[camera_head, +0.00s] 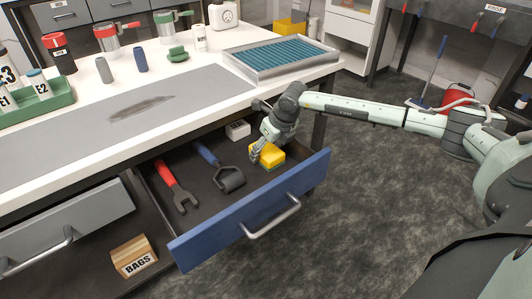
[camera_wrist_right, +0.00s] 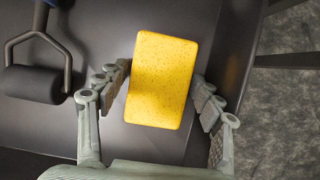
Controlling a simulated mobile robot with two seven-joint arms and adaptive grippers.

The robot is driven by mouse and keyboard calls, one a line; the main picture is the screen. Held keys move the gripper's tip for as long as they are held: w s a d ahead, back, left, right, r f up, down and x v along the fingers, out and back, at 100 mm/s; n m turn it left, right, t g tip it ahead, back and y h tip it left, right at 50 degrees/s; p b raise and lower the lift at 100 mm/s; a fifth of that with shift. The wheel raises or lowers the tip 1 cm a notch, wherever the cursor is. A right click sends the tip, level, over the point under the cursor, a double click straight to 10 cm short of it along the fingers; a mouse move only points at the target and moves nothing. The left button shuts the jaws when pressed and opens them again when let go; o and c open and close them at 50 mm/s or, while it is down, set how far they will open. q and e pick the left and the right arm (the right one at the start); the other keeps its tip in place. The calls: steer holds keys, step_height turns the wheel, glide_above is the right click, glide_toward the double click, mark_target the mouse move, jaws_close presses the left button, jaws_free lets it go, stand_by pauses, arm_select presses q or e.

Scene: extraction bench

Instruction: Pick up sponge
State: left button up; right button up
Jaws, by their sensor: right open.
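The yellow sponge (camera_head: 268,155) lies in the right part of the open blue-fronted drawer (camera_head: 250,212); a green underside shows at its edge in the head view. My right gripper (camera_head: 258,152) is down in the drawer at the sponge. In the right wrist view the sponge (camera_wrist_right: 161,80) stands between the two open fingers of the right gripper (camera_wrist_right: 162,90). A small gap shows on the right side; the left finger is close to the sponge's left edge, and I cannot tell if it touches. My left gripper is in neither view.
A roller (camera_head: 229,178) with a blue handle and a red-handled tool (camera_head: 178,187) lie left of the sponge in the drawer. A small white box (camera_head: 238,129) is at the drawer's back. The counter (camera_head: 215,62) overhangs the drawer, with a teal-ribbed tray (camera_head: 250,70) at its edge.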

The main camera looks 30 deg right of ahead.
mark_target(267, 149)
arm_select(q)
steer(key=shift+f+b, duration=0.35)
arm_select(e)
steer(key=shift+f, duration=0.35)
stand_by(0.4)
steer(key=c, duration=0.8)
steer(key=shift+w+r+p, duration=0.1)
steer(key=shift+r+p, duration=0.3)
steer(key=shift+r, duration=0.15)
step_height(267, 149, up, 9)
steer(key=shift+r+b, duration=0.15)
steer(key=shift+b, duration=0.2)
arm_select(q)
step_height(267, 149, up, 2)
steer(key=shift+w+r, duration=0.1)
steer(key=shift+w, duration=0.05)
arm_select(e)
steer(key=shift+r, duration=0.1)
